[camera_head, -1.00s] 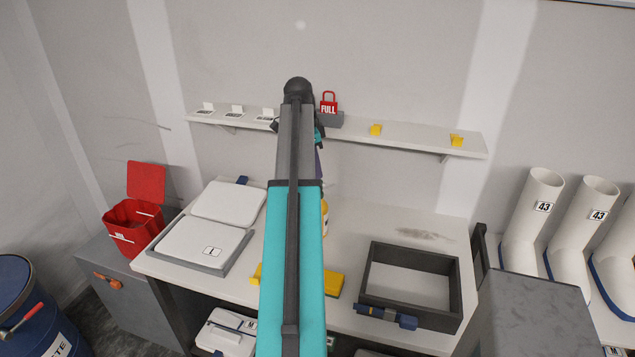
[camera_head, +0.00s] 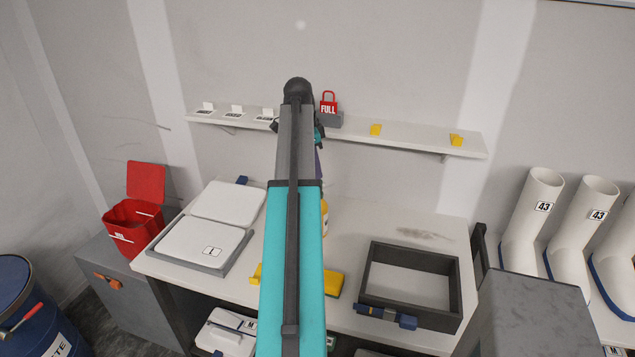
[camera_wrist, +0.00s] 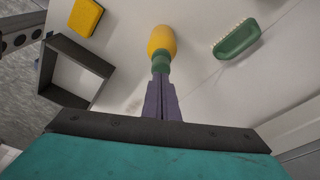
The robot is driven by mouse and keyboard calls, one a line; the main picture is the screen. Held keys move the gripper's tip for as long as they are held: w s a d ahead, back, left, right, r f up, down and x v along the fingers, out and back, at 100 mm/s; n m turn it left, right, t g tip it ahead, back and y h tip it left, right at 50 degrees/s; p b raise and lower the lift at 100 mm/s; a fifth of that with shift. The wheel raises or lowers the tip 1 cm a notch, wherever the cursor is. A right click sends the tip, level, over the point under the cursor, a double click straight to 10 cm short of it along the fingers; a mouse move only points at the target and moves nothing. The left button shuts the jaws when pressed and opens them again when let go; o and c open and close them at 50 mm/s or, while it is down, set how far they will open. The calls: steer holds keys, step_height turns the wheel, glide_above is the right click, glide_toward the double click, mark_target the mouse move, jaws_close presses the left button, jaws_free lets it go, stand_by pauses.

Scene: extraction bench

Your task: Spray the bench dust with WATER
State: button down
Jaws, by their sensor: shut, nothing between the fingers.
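The bench dust (camera_head: 425,234) is a dark smear on the white bench top, behind the dark tray; a faint grey smudge also shows in the wrist view (camera_wrist: 134,102). A yellow bottle (camera_head: 325,218) stands on the bench, mostly hidden behind my arm. In the wrist view a yellow bottle (camera_wrist: 162,38) with a green upper part shows just past my fingertips. No label is readable on it, so I cannot tell if it is WATER. My gripper (camera_wrist: 161,80) has its purple fingers shut and empty, pointing toward the bottle; the arm hides most of it in the head view.
A dark open tray (camera_head: 455,300) with a blue tool at its front stands right. A yellow sponge (camera_head: 334,283) lies near the front edge. A green brush (camera_wrist: 236,39) lies near the bottle. White lidded boxes (camera_head: 200,243) stand left. A shelf (camera_head: 400,137) runs along the wall.

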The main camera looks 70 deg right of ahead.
steer(key=shift+f, duration=0.7)
steer(key=shift+r, duration=0.1)
steer(key=shift+r+p, duration=0.5)
steer(key=shift+r, duration=0.5)
steer(key=shift+f+b, duration=0.35)
steer(key=shift+f, duration=0.8)
stand_by(0.5)
steer(key=shift+r, duration=0.25)
steer(key=shift+r+p, duration=0.75)
steer(key=shift+r, duration=0.2)
stand_by(0.4)
steer(key=shift+r+p, duration=1.9)
steer(key=shift+r, duration=1.1)
